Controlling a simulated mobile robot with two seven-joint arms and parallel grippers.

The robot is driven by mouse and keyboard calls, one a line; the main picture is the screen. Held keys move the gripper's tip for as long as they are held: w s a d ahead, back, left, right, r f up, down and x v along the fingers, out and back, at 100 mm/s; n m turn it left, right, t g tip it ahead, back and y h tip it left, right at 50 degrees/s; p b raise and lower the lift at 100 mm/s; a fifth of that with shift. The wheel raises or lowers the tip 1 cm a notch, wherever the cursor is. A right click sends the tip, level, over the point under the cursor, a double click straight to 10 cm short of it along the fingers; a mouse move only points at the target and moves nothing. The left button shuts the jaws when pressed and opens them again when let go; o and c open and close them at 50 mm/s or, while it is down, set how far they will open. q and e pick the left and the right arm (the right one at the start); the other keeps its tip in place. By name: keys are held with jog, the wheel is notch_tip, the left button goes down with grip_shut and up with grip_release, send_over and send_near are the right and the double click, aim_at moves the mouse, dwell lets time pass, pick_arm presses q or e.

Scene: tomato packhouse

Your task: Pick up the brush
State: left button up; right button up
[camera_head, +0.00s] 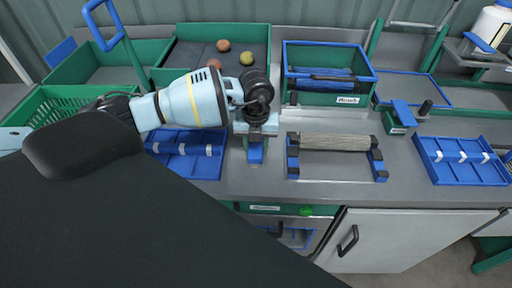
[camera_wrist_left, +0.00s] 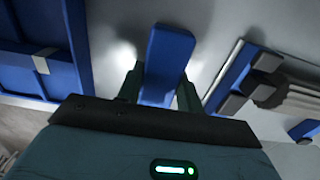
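A blue, round-ended block, which looks like the brush (camera_head: 255,153), is at the worktop's front, below my left gripper (camera_head: 257,135). In the left wrist view the brush (camera_wrist_left: 168,55) lies between the two dark fingers of my left gripper (camera_wrist_left: 160,92). My right gripper is not in view.
A blue divided tray (camera_head: 213,163) lies left of the gripper. A roller with blue end brackets (camera_head: 335,142) is close on the right, before a green bin (camera_head: 325,98). Another blue tray (camera_head: 440,172) lies far right. Bare worktop (camera_head: 400,160) lies between.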

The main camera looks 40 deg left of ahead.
aim_at(256, 145)
pick_arm(q)
jog(key=c, duration=0.4)
jog(key=shift+r, duration=0.85)
jog(key=shift+s+d+r, duration=0.1)
jog(key=shift+s+r, duration=0.05)
jog(key=shift+r, duration=0.35)
jog(key=shift+s+d+r, duration=0.1)
jog(key=shift+r, duration=0.4)
jog(key=shift+s+d+r, duration=0.2)
jog(key=shift+s+d, duration=1.5)
jog(key=shift+s, duration=0.2)
jog(key=shift+s+d+r, duration=0.25)
jog(key=shift+s+d, duration=1.5)
jog(key=shift+s, duration=0.2)
jog(key=shift+s+d+r, duration=0.2)
jog(key=shift+s+d, duration=1.5)
jog(key=shift+s, duration=0.2)
